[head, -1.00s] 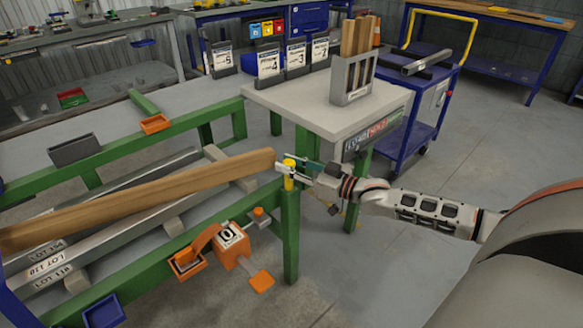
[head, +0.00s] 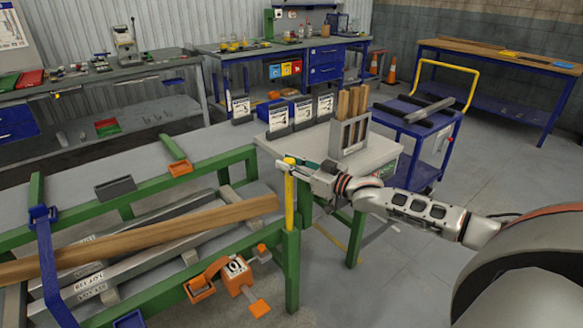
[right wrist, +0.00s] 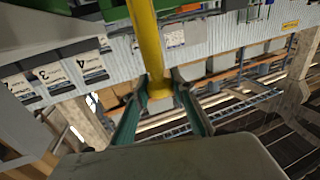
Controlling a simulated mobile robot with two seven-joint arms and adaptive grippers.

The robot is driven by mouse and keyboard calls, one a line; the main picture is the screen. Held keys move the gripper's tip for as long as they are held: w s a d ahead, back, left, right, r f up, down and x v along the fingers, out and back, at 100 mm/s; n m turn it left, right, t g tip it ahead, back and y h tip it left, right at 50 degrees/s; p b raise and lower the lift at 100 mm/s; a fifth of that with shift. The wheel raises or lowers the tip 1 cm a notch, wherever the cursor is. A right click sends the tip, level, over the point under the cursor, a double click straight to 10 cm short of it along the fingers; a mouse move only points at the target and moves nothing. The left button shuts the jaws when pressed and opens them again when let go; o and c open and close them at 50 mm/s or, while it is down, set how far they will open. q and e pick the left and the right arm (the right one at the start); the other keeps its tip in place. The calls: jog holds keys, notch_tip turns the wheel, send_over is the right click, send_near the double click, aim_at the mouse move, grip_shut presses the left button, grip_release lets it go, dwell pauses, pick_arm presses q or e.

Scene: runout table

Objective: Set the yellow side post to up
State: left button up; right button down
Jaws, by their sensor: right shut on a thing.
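The yellow side post (head: 289,203) stands upright at the near right corner of the green runout table (head: 291,270), with a long yellow length showing above the green leg. My right gripper (head: 290,164) is shut on the top of the post. In the right wrist view the yellow post (right wrist: 147,40) runs between the two teal-sided fingers (right wrist: 160,95), its end held by them. My left gripper is not in view.
A wooden board (head: 150,236) lies along the green table, its end close to the post. A grey side table (head: 385,153) with wooden pieces in a holder (head: 349,138) stands behind my right gripper. An orange clamp unit (head: 236,275) sits on the front rail. A blue cart (head: 425,150) stands farther right.

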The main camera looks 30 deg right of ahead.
dwell(0.3)
jog(key=c, duration=1.7)
grip_release()
jog(key=shift+v, duration=6)
